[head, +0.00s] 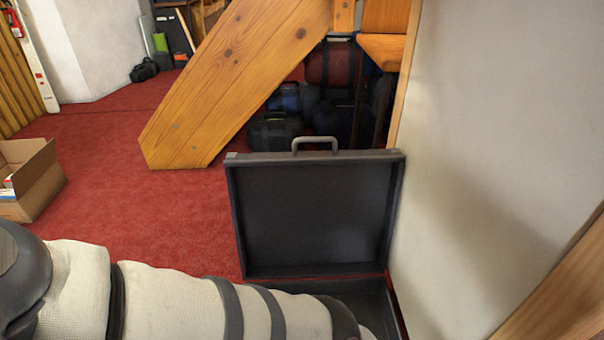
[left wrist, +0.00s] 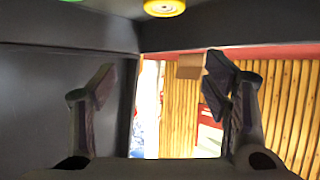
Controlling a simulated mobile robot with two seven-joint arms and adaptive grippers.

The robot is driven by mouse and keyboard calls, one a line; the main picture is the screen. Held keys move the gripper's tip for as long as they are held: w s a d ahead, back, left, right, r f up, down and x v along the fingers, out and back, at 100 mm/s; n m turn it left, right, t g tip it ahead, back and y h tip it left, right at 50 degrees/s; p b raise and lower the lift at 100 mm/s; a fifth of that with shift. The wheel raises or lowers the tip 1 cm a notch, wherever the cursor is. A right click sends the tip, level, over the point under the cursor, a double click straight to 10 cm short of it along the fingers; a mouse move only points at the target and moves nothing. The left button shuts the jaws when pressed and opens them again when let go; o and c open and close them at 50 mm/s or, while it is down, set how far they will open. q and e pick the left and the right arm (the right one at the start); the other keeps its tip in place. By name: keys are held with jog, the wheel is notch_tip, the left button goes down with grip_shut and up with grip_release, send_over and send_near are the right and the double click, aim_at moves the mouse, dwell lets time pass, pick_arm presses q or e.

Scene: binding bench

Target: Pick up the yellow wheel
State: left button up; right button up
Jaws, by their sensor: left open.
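The yellow wheel (left wrist: 164,7) shows at the top edge of the left wrist view, partly cut off, against a dark grey surface of the open case (head: 312,215). In the wrist view it lies above the gap between the fingers and apart from them. My left gripper (left wrist: 160,72) is open, with nothing between its fingers, next to the dark case wall. In the head view my left arm crosses the bottom edge in front of the case, and the gripper and wheel are hidden. My right gripper is in neither view.
The case's lid stands upright near a white wall (head: 490,130). A small green thing (left wrist: 70,1) is cut off at the wrist view's top left. A cardboard box (head: 38,185) stands on the red carpet at left. A slanted wooden beam (head: 235,85) and several bags are behind.

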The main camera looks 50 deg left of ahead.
pick_arm(q)
jog(key=f+b, duration=0.1)
jog(key=f, duration=0.1)
jog(key=s+f+b, duration=0.1)
jog(key=f+b, duration=0.1)
jog(key=f, duration=0.1)
jog(key=shift+f, duration=0.15)
jog(key=x, duration=0.2)
jog(key=b+x, duration=0.1)
jog(key=x, duration=0.4)
jog(key=shift+w+a+f, duration=0.15)
jog(key=shift+w+a, duration=0.1)
jog(key=shift+w, duration=0.1)
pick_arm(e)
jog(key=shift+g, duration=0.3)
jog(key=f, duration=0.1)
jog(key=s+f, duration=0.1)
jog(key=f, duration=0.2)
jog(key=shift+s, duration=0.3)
pick_arm(q)
jog(key=shift+c, duration=0.6)
jog(key=c, duration=1.1)
